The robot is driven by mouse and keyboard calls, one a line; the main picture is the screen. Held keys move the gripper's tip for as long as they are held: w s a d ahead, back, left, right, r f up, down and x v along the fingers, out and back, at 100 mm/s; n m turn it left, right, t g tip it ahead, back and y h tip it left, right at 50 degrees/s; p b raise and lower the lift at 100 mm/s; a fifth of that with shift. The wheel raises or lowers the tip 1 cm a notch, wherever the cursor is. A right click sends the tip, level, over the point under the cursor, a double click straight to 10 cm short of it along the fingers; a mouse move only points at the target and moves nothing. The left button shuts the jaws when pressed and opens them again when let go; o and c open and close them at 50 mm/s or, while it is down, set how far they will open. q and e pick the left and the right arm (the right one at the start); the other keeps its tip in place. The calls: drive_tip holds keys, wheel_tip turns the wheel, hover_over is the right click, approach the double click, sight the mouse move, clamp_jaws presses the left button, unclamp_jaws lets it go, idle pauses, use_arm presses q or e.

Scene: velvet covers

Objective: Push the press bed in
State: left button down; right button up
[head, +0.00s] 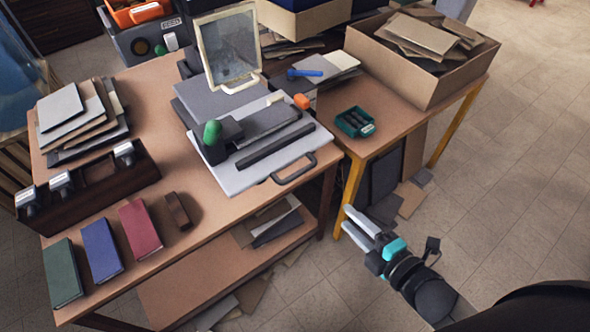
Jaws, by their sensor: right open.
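The press bed (243,180) is a pale grey plate that sticks out from the press (215,95) toward the table's front right edge. It has a dark bar handle (294,170) at its front edge, and a dark bar lies across its top. The press has a green knob and a framed clear screen standing above it. My right gripper (353,226) is open and empty, in front of and to the right of the handle, apart from it and beyond the table's edge. My left gripper is not in view.
Green, blue and red covers (140,228) lie at the table's front left, near a dark rack (90,185) of stamps. A cardboard box (425,60) and a teal tray (355,122) stand on the right table.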

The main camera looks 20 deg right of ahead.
drive_tip(key=n+y, duration=0.1)
drive_tip(key=n, duration=0.1)
approach(303, 173)
use_arm(q)
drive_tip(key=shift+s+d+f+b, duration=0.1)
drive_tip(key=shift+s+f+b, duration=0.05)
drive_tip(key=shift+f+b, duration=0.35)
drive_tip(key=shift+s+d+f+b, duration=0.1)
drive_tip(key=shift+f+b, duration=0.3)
drive_tip(key=shift+b, duration=0.05)
use_arm(e)
drive_tip(key=shift+t, duration=0.3)
drive_tip(key=x, duration=1)
drive_tip(key=shift+w+a+f, duration=0.2)
drive_tip(key=shift+a+f, duration=0.05)
drive_tip(key=shift+f, duration=0.1)
clamp_jaws()
